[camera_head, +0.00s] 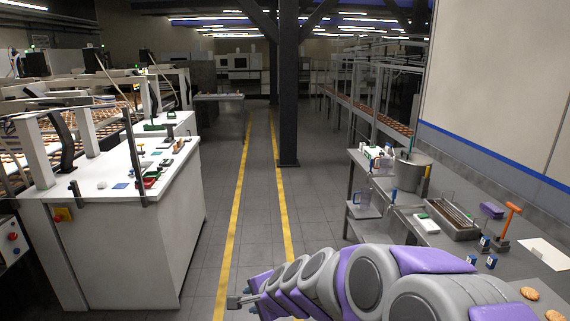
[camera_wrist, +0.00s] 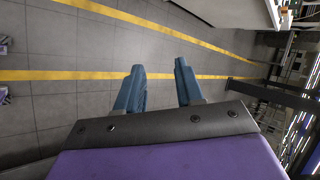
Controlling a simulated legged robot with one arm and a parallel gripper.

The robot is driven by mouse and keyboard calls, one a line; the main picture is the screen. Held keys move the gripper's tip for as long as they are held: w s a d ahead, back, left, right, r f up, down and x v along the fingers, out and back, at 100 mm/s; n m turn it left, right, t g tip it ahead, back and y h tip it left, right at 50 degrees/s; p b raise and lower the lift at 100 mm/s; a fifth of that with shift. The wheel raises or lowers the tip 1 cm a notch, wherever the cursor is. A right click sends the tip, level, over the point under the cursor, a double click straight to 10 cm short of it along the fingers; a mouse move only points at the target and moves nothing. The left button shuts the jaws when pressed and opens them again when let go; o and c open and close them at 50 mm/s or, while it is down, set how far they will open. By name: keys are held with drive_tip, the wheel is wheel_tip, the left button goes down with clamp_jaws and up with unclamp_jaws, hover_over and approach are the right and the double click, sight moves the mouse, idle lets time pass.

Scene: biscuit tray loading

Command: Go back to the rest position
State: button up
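My gripper (camera_wrist: 160,88) shows in the wrist view with its two blue-grey fingers apart and nothing between them. Beyond the fingers is the tiled floor with yellow lines. In the head view my purple and grey arm reaches from the lower right toward the lower middle, and the gripper (camera_head: 240,301) at its end is small, over the floor and left of the right-hand table. Biscuits (camera_head: 530,293) lie on that table at the lower right. A metal tray (camera_head: 455,226) with rows of brown biscuits stands farther back on it.
The grey table (camera_head: 415,239) on the right also carries a steel pot (camera_head: 409,170), an orange-handled tool (camera_head: 508,219) and a white sheet (camera_head: 543,252). A white counter (camera_head: 120,185) stands left. A dark pillar (camera_head: 288,100) rises ahead. The floor aisle (camera_head: 262,200) between yellow lines is clear.

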drive_tip(key=s+d+n+g+h, duration=0.2)
drive_tip(key=s+d, duration=0.5)
drive_tip(key=s, duration=0.5)
drive_tip(key=s+d+r+n+g+h, duration=0.1)
drive_tip(key=s+d+n, duration=0.4)
drive_tip(key=s, duration=0.7)
drive_tip(key=s+d+r+n+g+h, duration=0.1)
drive_tip(key=s+d+n+g, duration=0.3)
drive_tip(key=s+d, duration=0.5)
drive_tip(key=s+g+h, duration=0.1)
drive_tip(key=s, duration=0.2)
drive_tip(key=shift+s+d+h, duration=0.2)
drive_tip(key=shift+d+h, duration=0.2)
